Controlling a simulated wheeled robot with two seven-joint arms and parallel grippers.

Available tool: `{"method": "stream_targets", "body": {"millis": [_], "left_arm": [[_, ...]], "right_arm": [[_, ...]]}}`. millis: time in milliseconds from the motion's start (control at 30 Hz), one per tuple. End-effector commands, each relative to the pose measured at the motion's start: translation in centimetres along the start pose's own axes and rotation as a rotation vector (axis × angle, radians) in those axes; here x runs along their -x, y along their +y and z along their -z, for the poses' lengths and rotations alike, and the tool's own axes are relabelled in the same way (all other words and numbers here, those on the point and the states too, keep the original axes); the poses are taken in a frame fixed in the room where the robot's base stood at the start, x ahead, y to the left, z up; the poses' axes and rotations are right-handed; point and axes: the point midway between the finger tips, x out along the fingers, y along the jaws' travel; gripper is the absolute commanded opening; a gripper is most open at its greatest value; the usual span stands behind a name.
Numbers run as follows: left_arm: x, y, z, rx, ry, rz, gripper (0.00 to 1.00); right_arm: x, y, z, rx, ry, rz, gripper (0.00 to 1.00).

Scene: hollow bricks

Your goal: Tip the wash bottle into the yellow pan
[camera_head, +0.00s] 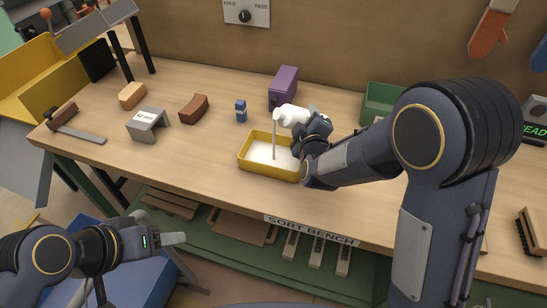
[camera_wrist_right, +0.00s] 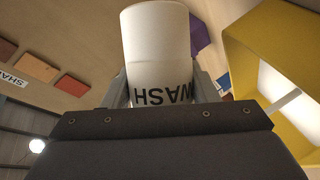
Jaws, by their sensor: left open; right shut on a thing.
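The white wash bottle (camera_head: 291,114) is tipped over onto its side above the yellow pan (camera_head: 244,157), its narrow end to the left. The pan's inside looks white. My right gripper (camera_head: 312,126) is shut on the bottle. In the right wrist view the bottle (camera_wrist_right: 158,50) sits between the fingers with its WASH lettering upside down, and the pan (camera_wrist_right: 285,50) is at the right. My left gripper (camera_head: 170,240) is open and empty, low in front of the bench.
A purple block (camera_head: 284,87) stands behind the pan, a small blue piece (camera_head: 241,111) to its left. A green bin (camera_head: 382,101) is behind my right arm.

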Motion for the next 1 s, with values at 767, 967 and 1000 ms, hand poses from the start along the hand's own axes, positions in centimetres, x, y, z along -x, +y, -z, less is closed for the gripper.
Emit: {"method": "stream_targets", "body": {"millis": [767, 967, 1000], "left_arm": [[-0.25, -0.11, -0.12, 0.0, 0.0, 0.0, 0.56], [-0.24, -0.11, -0.12, 0.0, 0.0, 0.0, 0.56], [-0.24, -0.11, -0.12, 0.0, 0.0, 0.0, 0.56]], "right_arm": [[-0.13, -0.01, -0.23, 0.045, 0.001, -0.021, 0.17], [-0.13, -0.01, -0.22, 0.045, 0.001, -0.021, 0.17], [-0.13, -0.01, -0.22, 0.044, 0.001, -0.021, 0.17]]}}
